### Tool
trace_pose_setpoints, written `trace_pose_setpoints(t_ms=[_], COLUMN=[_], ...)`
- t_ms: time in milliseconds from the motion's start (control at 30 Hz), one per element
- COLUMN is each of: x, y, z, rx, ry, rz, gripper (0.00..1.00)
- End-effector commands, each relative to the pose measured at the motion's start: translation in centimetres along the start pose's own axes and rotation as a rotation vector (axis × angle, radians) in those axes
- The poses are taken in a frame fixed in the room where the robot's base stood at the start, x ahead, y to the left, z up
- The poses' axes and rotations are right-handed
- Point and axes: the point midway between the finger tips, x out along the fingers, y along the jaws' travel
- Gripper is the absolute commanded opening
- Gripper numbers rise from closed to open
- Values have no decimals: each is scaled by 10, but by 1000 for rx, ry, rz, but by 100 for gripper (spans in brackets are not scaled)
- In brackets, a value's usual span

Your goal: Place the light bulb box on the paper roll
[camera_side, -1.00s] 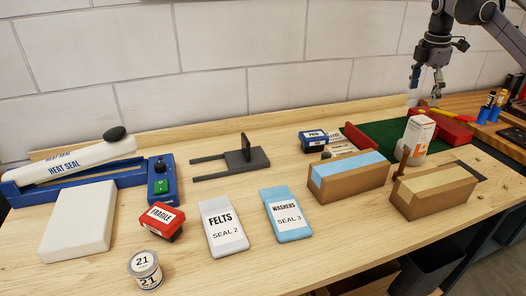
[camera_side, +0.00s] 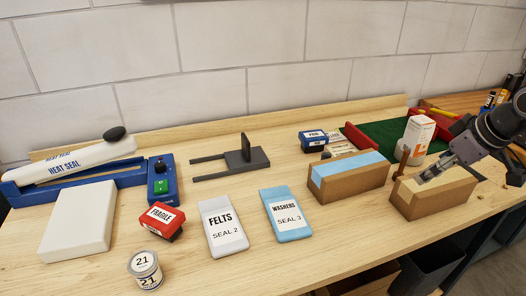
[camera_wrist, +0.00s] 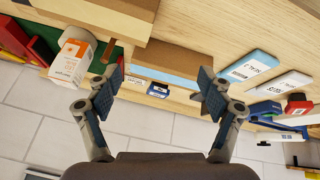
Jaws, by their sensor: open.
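The light bulb box (camera_side: 418,132), white with orange print, stands at the right of the bench. It appears to rest on a short white cylinder, likely the paper roll (camera_side: 411,156); exactly how they touch is hard to see. In the wrist view, the box (camera_wrist: 68,58) and the white round end (camera_wrist: 80,34) show at the left, outside my fingers. My gripper (camera_side: 428,174) is open, with its fingers apart and nothing between them in the wrist view (camera_wrist: 158,88). In the side view it appears over the right cardboard carton, to the right of the box.
Two cardboard cartons, one blue-topped (camera_side: 348,175) and one tan-topped (camera_side: 432,192), stand near the front. A green mat (camera_side: 385,135) with red walls lies behind the box. Felts (camera_side: 224,224) and washers (camera_side: 286,213) packs lie left. Bare wood lies between them and the back tool.

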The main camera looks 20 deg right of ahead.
Motion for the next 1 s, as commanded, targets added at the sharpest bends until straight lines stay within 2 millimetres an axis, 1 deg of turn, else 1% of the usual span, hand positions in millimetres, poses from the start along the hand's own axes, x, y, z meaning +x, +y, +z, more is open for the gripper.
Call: trace_pose_setpoints(t_ms=[33,100,200,333,467,1000], x=[5,12,21,28,31,31], y=[-12,-24,-38,-47,-50,-50], z=[18,38,61,78,83,82], rx=[48,119,200,267,290,288], ry=[21,46,75,98,105,104], rz=[-4,-11,-20,-29,-32,-32], gripper=[80,80,80,80,80,80])
